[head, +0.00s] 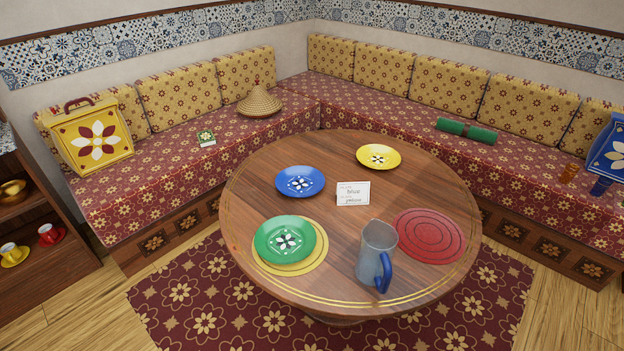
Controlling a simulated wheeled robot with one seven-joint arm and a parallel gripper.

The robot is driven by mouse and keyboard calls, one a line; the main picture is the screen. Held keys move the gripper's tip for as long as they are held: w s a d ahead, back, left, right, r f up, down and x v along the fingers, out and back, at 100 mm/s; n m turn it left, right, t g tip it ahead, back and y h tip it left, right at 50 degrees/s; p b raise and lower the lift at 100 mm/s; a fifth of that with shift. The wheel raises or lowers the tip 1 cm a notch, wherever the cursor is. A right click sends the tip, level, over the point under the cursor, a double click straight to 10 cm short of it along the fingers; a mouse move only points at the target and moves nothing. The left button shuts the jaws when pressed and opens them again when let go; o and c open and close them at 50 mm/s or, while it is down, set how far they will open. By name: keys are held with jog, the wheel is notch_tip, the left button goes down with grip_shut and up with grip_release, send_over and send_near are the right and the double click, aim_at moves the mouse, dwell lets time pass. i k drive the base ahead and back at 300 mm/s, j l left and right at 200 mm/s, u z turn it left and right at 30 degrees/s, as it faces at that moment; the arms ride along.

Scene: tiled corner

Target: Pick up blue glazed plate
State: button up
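The blue glazed plate (300,182) lies flat on the round wooden table (335,270), on its left rear part. It has a white and dark flower pattern in its middle, and nothing lies on it. It rests on bare wood, apart from the other plates. My gripper is not in the head view.
A green plate (285,239) sits on a yellow round mat (317,262) in front of the blue plate. A yellow plate (378,157), a small card (353,194), a red round mat (430,236) and a grey jug with blue handle (376,252) share the table. Cushioned benches (170,189) stand behind.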

aim_at(298, 181)
jog(key=i+j+z, duration=0.1)
jog(key=i+j, duration=0.2)
jog(key=j, duration=0.3)
jog(key=i+j+z, duration=0.15)
jog(key=j, duration=0.45)
jog(key=i+j+z, duration=0.1)
jog(key=i+j, duration=0.25)
jog(key=j, duration=0.25)
jog(key=i+j+z, duration=0.15)
jog(key=j, duration=0.5)
jog(key=i+j+z, duration=0.1)
jog(key=i+j, duration=0.15)
jog(key=j, duration=0.45)
jog(key=i+j+z, duration=0.15)
jog(key=j, duration=0.5)
jog(key=i+j+z, duration=0.1)
jog(key=j, duration=0.6)
jog(key=i+j+z, duration=0.1)
jog(key=j, duration=0.65)
